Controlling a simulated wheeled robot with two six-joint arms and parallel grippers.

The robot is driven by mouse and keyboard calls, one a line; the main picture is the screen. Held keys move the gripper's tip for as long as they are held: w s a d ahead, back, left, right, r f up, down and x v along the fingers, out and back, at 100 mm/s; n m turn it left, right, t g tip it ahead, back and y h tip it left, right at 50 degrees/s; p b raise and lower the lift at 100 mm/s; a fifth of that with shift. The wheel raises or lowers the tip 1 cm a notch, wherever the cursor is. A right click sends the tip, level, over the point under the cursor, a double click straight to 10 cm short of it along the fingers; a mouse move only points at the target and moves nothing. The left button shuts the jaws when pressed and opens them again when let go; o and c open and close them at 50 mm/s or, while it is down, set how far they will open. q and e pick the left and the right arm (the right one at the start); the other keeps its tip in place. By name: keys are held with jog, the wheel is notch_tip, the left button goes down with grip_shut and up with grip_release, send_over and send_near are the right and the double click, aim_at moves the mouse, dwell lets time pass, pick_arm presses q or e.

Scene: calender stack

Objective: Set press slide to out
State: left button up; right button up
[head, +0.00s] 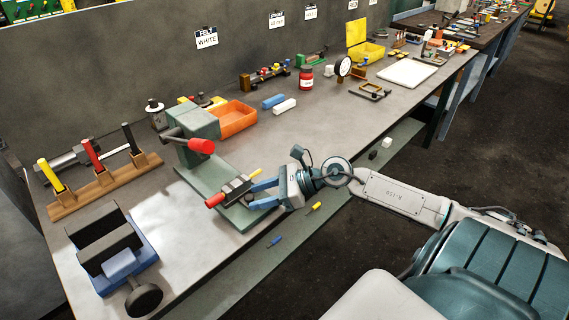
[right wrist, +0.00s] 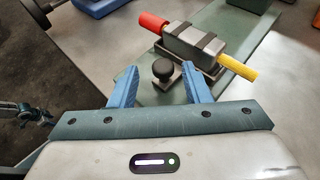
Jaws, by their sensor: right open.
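The green press (head: 196,120) stands on the bench with a red-tipped lever. Its green base plate (head: 208,185) reaches toward the bench's front edge. On the plate sits the slide, a grey block with dark bands (head: 236,188), which also shows in the right wrist view (right wrist: 192,45). A red grip sticks out at one end and a yellow rod at the other. A black round knob (right wrist: 163,68) stands at the slide's near side. My right gripper (head: 258,194) is open, its blue fingers on either side of the knob; I cannot tell whether they touch it. My left gripper is out of view.
A blue vise (head: 124,262) stands at the front left, and a wooden rack (head: 104,188) with coloured handles behind it. An orange bin (head: 236,117) is behind the press. Blue and yellow pieces lie below the bench's front edge. The bench's middle right is fairly clear.

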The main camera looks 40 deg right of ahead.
jog(key=shift+v, duration=0.75)
jog(key=shift+p+v, duration=0.5)
jog(key=shift+v, duration=0.25)
jog(key=shift+s+d+r+p, duration=0.2)
jog(key=shift+s+r+p, duration=0.05)
jog(key=shift+p, duration=0.05)
jog(key=shift+s+d+r+p, duration=0.4)
jog(key=shift+d+p, duration=0.1)
jog(key=shift+p, duration=0.3)
pick_arm(q)
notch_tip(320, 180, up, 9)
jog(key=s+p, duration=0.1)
jog(key=p, duration=0.6)
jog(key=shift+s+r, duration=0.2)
pick_arm(e)
jog(key=v, duration=0.4)
jog(key=shift+s+d, duration=0.3)
